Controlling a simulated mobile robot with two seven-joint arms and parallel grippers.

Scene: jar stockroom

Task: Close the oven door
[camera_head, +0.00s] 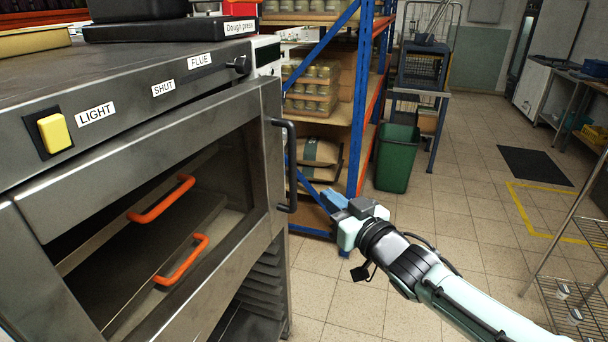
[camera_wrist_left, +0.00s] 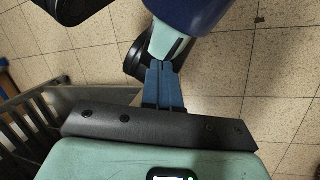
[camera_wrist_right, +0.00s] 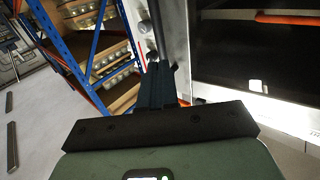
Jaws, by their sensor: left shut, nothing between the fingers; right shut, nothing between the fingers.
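The steel oven (camera_head: 150,62) fills the left of the head view. Its door (camera_head: 262,150) has a large window, through which a dark tray with orange handles shows. A black vertical handle (camera_head: 291,165) is on the door's right edge. How far the door stands from the oven body I cannot tell clearly. My right gripper (camera_head: 331,200) is shut and empty, just right of the handle's lower end. In the right wrist view a dark bar, likely the handle (camera_wrist_right: 158,30), rises beyond its fingertips (camera_wrist_right: 158,68); contact is unclear. My left gripper (camera_wrist_left: 164,68) is shut and empty above the floor, outside the head view.
A blue and orange shelf (camera_head: 345,115) with jars and sacks stands behind the oven's right side. A green bin (camera_head: 397,158) is beside it. A wire rack (camera_head: 580,285) stands at the far right. The tiled floor between is open.

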